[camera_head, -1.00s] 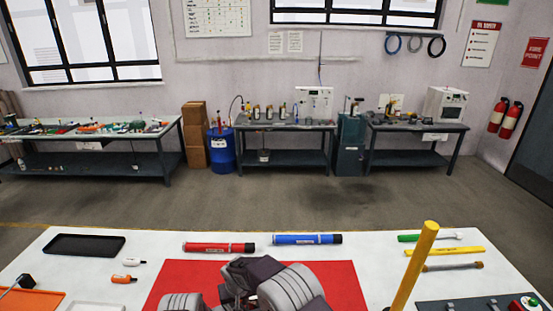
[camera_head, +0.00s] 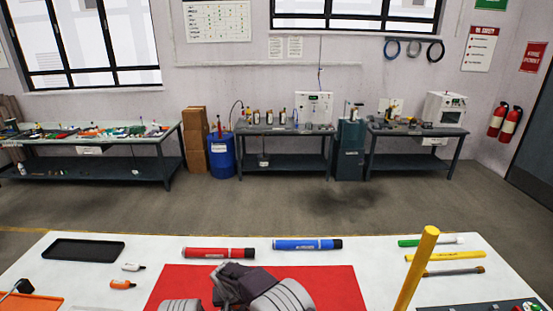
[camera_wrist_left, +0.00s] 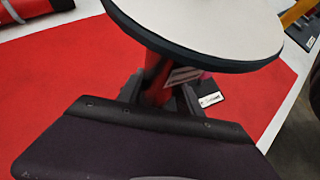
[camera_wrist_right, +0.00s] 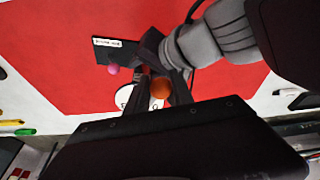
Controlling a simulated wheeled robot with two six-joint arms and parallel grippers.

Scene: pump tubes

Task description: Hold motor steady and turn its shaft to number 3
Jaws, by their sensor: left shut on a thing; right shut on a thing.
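The motor has a red body (camera_wrist_left: 155,72) and a wide white dial (camera_wrist_left: 205,18) with a dark rim on top, in the left wrist view. My left gripper (camera_wrist_left: 160,92) is shut on the red body below the dial. In the right wrist view, my right gripper (camera_wrist_right: 155,92) is shut at the motor's top, with an orange ball (camera_wrist_right: 160,87) between or just beside its fingers. The white dial (camera_wrist_right: 122,97) is mostly hidden there, so its numbers cannot be read. A pink ball (camera_wrist_right: 113,69) shows near the labelled dark plate (camera_wrist_right: 118,50). In the head view my right gripper (camera_head: 230,288) hides the motor.
The motor's area is a red mat (camera_head: 335,285) on a white table. A red tube (camera_head: 218,253) and a blue tube (camera_head: 306,244) lie behind it. A yellow post (camera_head: 416,270) stands at the right. A black tray (camera_head: 83,250) lies at the left.

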